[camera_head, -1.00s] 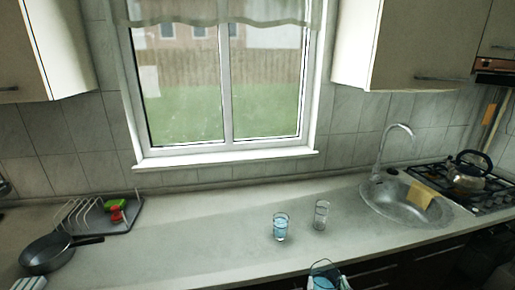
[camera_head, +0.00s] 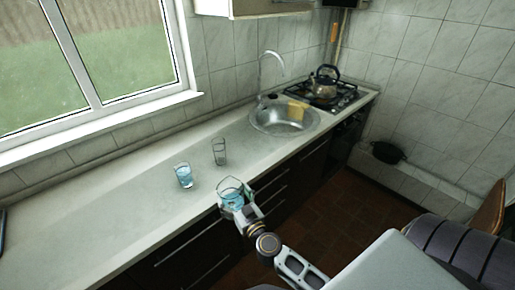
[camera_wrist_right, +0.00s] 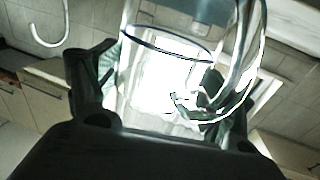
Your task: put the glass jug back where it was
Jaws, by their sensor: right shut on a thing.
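The glass jug (camera_head: 230,189), with blue liquid low inside, is in my right gripper (camera_head: 238,206) in the head view. The jug is in front of the counter's front edge, apart from both glasses. In the wrist view, the clear jug (camera_wrist_right: 165,75) fills the middle between the dark fingers of my right gripper (camera_wrist_right: 152,95), which is shut on it. Its curved handle shows at the right there. My left gripper is not in view.
A glass of blue liquid (camera_head: 184,176) and an empty glass (camera_head: 219,153) stand on the counter (camera_head: 110,221). A sink (camera_head: 284,121) with a yellow cloth and a kettle (camera_head: 324,82) on the hob lie to the right.

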